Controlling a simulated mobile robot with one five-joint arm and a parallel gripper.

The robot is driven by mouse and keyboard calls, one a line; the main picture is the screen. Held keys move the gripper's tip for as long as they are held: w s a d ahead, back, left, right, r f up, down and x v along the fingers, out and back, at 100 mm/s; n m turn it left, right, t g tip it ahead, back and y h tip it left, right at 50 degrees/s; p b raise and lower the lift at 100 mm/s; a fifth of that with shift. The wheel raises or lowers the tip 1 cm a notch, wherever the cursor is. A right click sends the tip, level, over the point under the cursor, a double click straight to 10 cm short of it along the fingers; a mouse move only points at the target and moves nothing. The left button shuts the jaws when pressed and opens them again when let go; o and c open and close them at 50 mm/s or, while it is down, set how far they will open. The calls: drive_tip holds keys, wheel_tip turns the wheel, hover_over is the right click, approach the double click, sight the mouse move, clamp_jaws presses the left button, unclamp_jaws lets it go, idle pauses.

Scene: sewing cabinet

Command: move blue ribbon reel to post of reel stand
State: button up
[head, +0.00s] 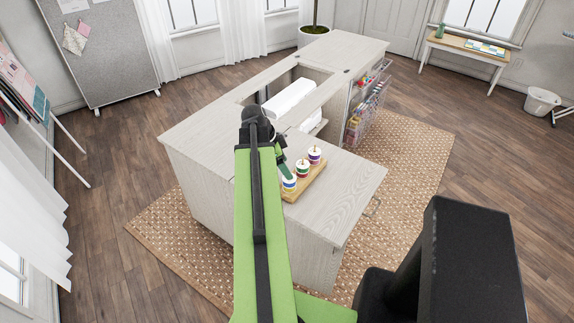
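A wooden reel stand (307,188) lies on the lower wing of the sewing cabinet. A row of small white-flanged reels runs along it. The blue ribbon reel (289,184) is at the near left end, partly beside my arm. A reel with a green band (302,169) is in the middle, and a purple one (314,155) is at the far end. My gripper (282,164) points down from the arm's end, close above and behind the blue reel in the picture. Its fingers are small and partly hidden by my arm, so I cannot tell whether it touches the reel.
The cabinet top (205,118) holds a white sewing machine (289,98) in its opening. An open door with wire racks of thread (366,112) stands to the right. The wing's right part is bare. A woven rug (165,235) lies around the cabinet.

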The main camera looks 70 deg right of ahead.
drive_tip(key=p+v, duration=1.1)
drive_tip(key=v, duration=0.3)
drive_tip(key=shift+r+p, duration=0.35)
drive_tip(key=shift+p, duration=0.05)
